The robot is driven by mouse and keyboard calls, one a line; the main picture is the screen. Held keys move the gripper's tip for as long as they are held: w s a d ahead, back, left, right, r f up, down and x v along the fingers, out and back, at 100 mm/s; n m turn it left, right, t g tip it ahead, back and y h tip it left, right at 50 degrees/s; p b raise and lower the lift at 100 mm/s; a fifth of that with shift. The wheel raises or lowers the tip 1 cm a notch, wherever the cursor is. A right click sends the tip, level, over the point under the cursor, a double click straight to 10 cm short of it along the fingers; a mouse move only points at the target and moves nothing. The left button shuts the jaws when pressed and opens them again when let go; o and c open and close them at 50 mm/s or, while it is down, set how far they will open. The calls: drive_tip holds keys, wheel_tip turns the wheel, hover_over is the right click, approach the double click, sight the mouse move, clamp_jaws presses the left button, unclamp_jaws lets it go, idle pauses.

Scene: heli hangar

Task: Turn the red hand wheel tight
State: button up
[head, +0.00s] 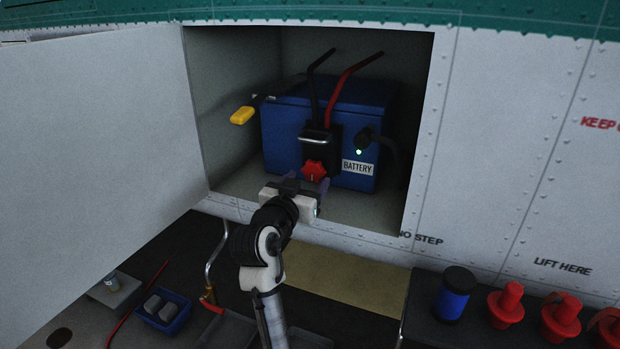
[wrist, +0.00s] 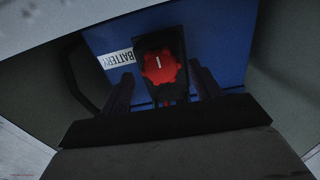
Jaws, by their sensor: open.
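The red hand wheel (head: 314,170) is a small lobed knob on a black connector block (head: 318,144) at the front of the blue battery (head: 284,128). In the wrist view the wheel (wrist: 161,68) faces the camera and shows a short white mark. My gripper (head: 297,187) is just in front of and below the wheel in the head view. In the wrist view its two dark fingers (wrist: 162,90) stand apart, one on each side of the block, with the wheel between or just beyond them. I cannot tell whether they touch it.
The battery sits in an open bay with side walls and a lower sill (head: 345,238) close to my arm. Below are a blue bin (head: 164,311) and red plugs (head: 506,305).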

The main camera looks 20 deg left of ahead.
drive_tip(key=s, duration=1.1)
drive_tip(key=shift+a+b, duration=0.2)
drive_tip(key=shift+b, duration=0.1)
